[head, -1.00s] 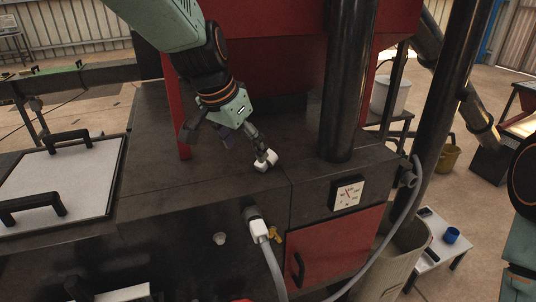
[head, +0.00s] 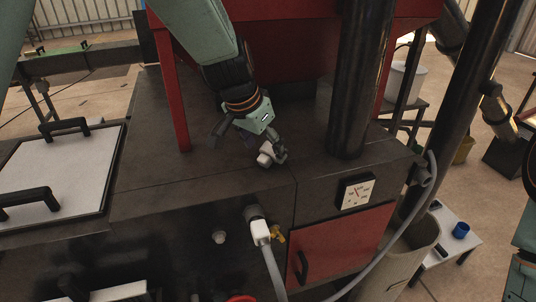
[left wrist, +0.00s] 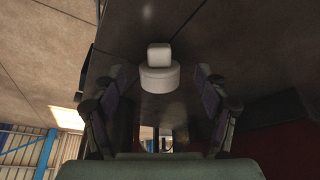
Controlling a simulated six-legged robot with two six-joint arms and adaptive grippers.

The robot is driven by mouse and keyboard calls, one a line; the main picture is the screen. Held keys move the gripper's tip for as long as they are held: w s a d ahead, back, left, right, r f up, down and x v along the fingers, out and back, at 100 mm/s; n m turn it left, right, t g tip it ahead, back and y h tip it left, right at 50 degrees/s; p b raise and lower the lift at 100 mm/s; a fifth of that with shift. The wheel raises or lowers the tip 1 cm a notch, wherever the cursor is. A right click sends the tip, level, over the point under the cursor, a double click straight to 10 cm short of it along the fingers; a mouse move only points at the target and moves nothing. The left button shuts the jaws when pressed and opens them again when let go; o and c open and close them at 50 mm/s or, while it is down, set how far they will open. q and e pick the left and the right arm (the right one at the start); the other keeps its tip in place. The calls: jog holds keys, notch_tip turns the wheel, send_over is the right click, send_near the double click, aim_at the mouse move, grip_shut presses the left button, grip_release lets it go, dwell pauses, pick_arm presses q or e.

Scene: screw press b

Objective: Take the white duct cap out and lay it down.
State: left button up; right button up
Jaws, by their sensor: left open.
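The white duct cap (head: 267,155) is at the dark top of the press, near its front edge. In the left wrist view the cap (left wrist: 160,76) shows as a short white cylinder with a smaller square knob, roughly midway between my fingers. My left gripper (head: 250,147) is above the press top, open, with one finger just right of the cap. In the left wrist view dark gaps separate both fingers from the cap. Whether the cap rests fully on the surface is hard to tell. My right gripper is out of view.
A thick black column (head: 361,90) stands right of my left gripper, and a red post (head: 169,90) stands left. The press top (head: 160,170) left of the gripper is clear.

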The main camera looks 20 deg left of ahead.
pick_arm(q)
jog(key=shift+x, duration=0.85)
jog(key=shift+f, duration=0.1)
jog(key=shift+d, duration=0.1)
jog(key=c, duration=0.7)
jog(key=shift+w, duration=0.1)
jog(key=c, duration=0.5)
